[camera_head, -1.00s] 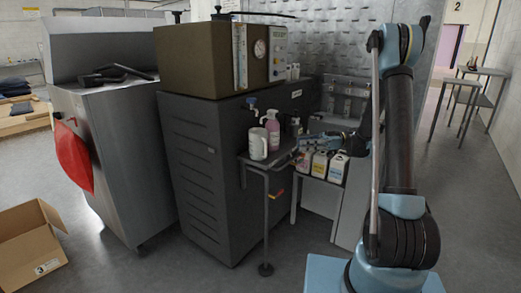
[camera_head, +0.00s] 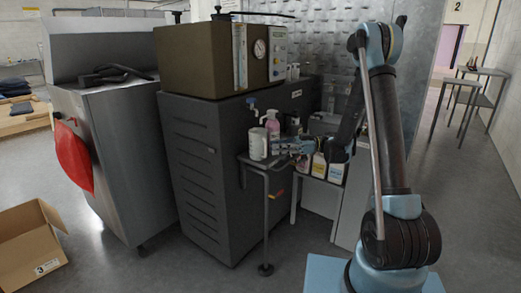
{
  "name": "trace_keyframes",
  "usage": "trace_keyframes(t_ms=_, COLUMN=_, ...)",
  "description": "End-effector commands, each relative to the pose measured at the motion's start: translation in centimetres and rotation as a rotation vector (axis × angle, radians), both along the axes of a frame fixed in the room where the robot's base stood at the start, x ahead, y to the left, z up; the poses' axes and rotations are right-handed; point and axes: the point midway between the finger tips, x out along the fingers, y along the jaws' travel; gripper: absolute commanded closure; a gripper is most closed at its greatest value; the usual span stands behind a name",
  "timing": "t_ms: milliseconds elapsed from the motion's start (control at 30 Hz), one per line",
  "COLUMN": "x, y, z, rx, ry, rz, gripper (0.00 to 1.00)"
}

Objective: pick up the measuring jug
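The measuring jug (camera_head: 258,143) is a pale, whitish upright vessel near the left side of a small stand top (camera_head: 250,162). My gripper (camera_head: 275,147) reaches in from the right, level with the jug, with its fingertips at or very near the jug's right side. I cannot tell whether they touch it. The fingers are too small and overlapped to show whether they are open or shut.
A dark ribbed cabinet (camera_head: 205,170) stands right behind and left of the stand. Several white containers (camera_head: 336,170) stand on a lower shelf to the right, partly behind my arm. A cardboard box (camera_head: 30,240) lies on the floor at left. The floor in front is clear.

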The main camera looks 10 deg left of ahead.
Motion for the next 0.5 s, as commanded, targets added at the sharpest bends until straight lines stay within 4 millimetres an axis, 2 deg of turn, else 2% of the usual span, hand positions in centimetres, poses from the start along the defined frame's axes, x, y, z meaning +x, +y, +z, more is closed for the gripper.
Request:
trace_keyframes(t_ms=233, x=-0.7, y=1.1, z=0.0, rx=0.000, ry=0.000, rz=0.001, gripper=0.80)
trace_keyframes(t_ms=500, x=-2.4, y=4.2, z=0.0, rx=0.000, ry=0.000, rz=0.002, gripper=0.80)
